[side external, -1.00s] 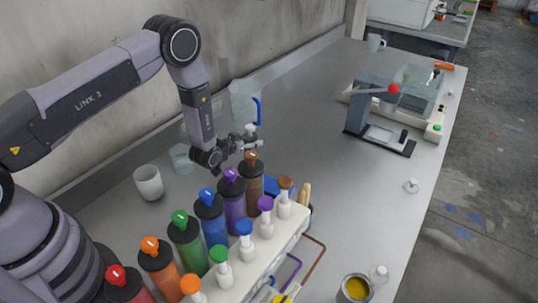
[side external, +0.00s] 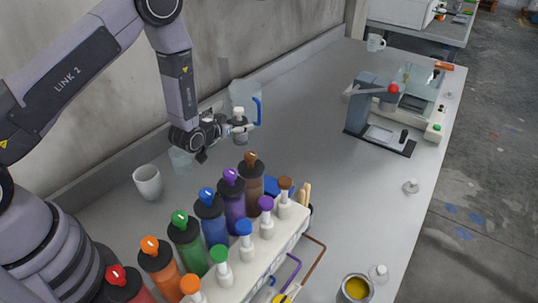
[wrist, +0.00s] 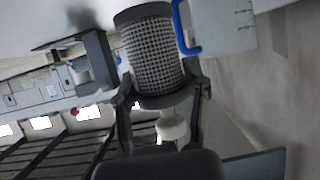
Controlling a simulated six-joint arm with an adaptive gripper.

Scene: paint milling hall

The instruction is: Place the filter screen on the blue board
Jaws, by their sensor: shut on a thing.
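My gripper (side external: 228,128) is shut on the filter screen (side external: 240,133), which it holds above the bench in front of the clear jug. In the wrist view, the filter screen (wrist: 152,48) is a grey mesh cylinder with dark end bands and a white knob (wrist: 172,126), between my fingers (wrist: 162,98). In the side view the white knob is on top and the screen looks roughly upright. A small blue patch (side external: 272,186) shows behind the bottles; I cannot tell whether it is the blue board.
A clear jug with a blue handle (side external: 258,110) stands close behind my gripper. A white cup (side external: 148,182) and a rack of colored bottles (side external: 275,243) stand nearer. A lever press (side external: 372,115) is at the right. The middle of the bench is clear.

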